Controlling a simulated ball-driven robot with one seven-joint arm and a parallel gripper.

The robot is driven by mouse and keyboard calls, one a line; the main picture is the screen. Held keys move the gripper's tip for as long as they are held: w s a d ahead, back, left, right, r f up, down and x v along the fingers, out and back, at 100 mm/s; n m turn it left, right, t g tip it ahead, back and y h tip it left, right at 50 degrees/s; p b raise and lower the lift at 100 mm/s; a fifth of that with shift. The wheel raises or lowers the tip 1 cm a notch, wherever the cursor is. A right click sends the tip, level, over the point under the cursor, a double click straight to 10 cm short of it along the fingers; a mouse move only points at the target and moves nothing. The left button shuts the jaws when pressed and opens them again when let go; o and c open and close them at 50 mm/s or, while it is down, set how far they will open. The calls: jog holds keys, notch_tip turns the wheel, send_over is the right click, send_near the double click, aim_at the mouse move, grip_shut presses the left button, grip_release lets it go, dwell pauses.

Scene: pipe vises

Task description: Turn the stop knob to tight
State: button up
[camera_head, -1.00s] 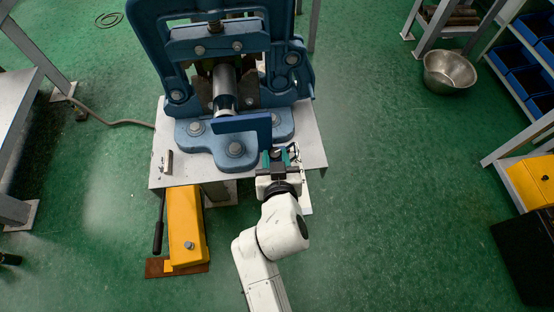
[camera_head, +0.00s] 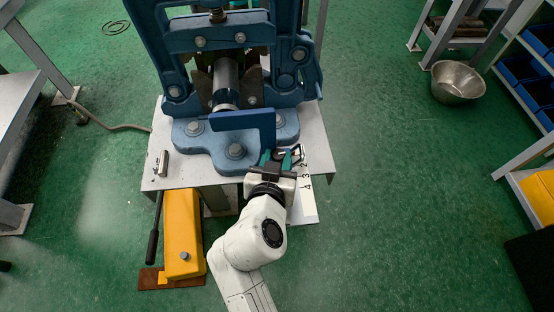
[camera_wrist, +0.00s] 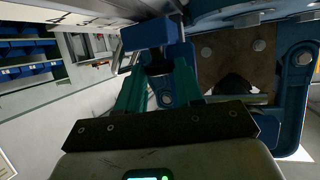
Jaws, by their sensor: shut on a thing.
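The blue L-shaped stop plate (camera_head: 243,119) stands in front of the dark pipe end (camera_head: 226,97) held in the blue vise. My gripper (camera_head: 279,156) is at the lower right end of the plate, by the numbered scale (camera_head: 308,185). In the wrist view its two teal fingers (camera_wrist: 158,75) close in just below the blue stop block (camera_wrist: 150,33). They appear shut on a small dark part there, the stop knob, which the fingers mostly hide. I cannot tell how far the knob is turned.
The vise's blue base (camera_head: 197,150) with several bolts fills the grey table (camera_head: 180,178). A yellow pump (camera_head: 184,235) with a black handle stands at the front left. A metal bowl (camera_head: 458,83) and shelves are at the right. Green floor is free on the right.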

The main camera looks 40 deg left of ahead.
jog(key=o, duration=0.7)
jog(key=v, duration=1)
jog(key=shift+s+d+r, duration=0.1)
jog(key=shift+s+d, duration=0.1)
jog(key=shift+s, duration=0.1)
